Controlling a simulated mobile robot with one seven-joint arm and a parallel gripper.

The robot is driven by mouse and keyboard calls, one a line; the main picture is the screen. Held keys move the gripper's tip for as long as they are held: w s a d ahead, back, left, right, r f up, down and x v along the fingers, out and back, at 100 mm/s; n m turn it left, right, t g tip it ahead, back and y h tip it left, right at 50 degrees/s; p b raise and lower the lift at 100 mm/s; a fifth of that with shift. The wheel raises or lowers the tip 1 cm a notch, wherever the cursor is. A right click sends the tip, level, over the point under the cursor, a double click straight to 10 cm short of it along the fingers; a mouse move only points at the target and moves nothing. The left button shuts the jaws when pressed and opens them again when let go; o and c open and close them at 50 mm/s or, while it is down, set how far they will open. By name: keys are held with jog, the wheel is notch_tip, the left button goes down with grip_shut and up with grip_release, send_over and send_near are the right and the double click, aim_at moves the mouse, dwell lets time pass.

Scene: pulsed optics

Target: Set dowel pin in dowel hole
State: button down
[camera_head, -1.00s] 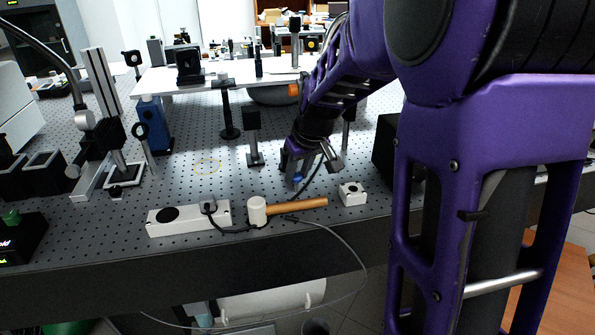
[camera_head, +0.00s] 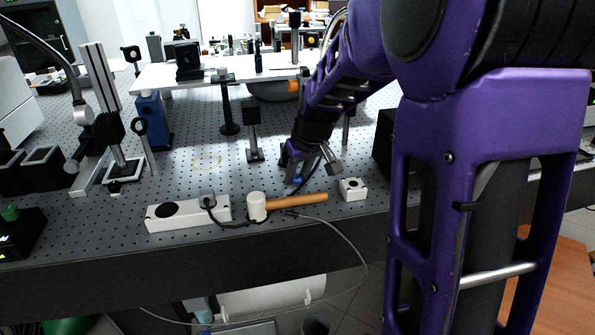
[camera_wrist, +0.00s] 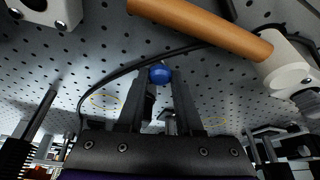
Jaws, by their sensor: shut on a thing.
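My gripper (camera_wrist: 159,90) points down at the perforated optical table, behind the mallet in the head view. Its fingers are shut on a small blue round-ended piece, seemingly the dowel pin (camera_wrist: 159,73). In the head view my gripper (camera_head: 300,172) is low over the table and the pin is mostly hidden by the fingers. I cannot tell whether its lower end touches the table. A small white block (camera_head: 352,189) with a dark hole stands to the right; its edge shows in the wrist view (camera_wrist: 50,12). Which opening is the dowel hole is unclear.
A mallet (camera_head: 296,201) with a white head and wooden handle lies in front of my gripper. A black cable (camera_wrist: 115,72) runs close by the fingers. A long white block (camera_head: 187,213) lies left of the mallet. A post (camera_head: 253,130) stands behind left.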

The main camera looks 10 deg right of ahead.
jog(key=shift+f, duration=0.15)
jog(key=shift+c, duration=2.4)
grip_release()
jog(key=w+p+v, duration=0.1)
jog(key=p+v, duration=1)
jog(key=v, duration=1)
jog(key=shift+w+a+r, duration=0.2)
jog(key=shift+r, duration=0.15)
